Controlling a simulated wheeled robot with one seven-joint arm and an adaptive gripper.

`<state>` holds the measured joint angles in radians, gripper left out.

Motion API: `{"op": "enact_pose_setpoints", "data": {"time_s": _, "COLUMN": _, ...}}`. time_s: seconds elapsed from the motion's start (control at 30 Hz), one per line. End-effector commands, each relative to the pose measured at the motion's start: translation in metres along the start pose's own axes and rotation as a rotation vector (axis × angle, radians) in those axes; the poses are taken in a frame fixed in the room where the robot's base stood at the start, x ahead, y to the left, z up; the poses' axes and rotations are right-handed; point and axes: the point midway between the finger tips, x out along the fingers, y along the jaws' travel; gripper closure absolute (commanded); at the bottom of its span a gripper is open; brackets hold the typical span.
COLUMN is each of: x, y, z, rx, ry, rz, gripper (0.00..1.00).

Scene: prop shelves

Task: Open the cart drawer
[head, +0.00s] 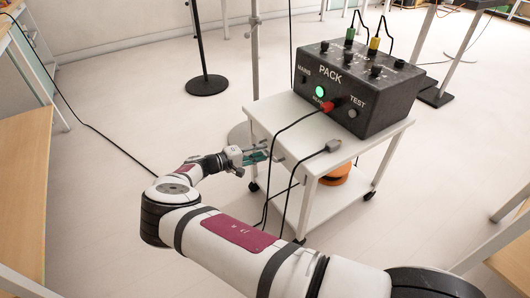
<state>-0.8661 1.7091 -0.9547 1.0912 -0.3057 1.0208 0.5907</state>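The white cart (375,145) stands right of the middle in the head view, with a flat top, thin legs, a lower shelf and dark casters. My gripper (276,153) is at the cart's left side, just below the top's edge. It reaches in from the left and overlaps the cart in the picture. I cannot tell whether it touches the cart. Its fingers are small and partly merge with the cart behind, so I cannot tell whether they are open or shut. No drawer front or handle can be made out clearly.
A black box marked PACK (362,90) sits on the cart top, with a lit green button and cables. A grey plug (332,146) lies near the top's front edge. An orange round object (335,175) is on the lower shelf. A black-based stand (206,85) is behind.

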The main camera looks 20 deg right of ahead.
Motion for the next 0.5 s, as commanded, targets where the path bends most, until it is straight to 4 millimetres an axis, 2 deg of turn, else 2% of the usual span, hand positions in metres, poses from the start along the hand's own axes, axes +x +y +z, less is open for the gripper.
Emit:
{"op": "enact_pose_setpoints", "data": {"time_s": 0.2, "x": 0.024, "y": 0.000, "z": 0.000, "rx": 0.000, "ry": -0.001, "rz": 0.000, "gripper": 0.70}}
{"op": "enact_pose_setpoints", "data": {"time_s": 0.5, "x": 0.028, "y": 0.000, "z": 0.000, "rx": 0.000, "ry": 0.001, "rz": 0.000, "gripper": 0.70}}
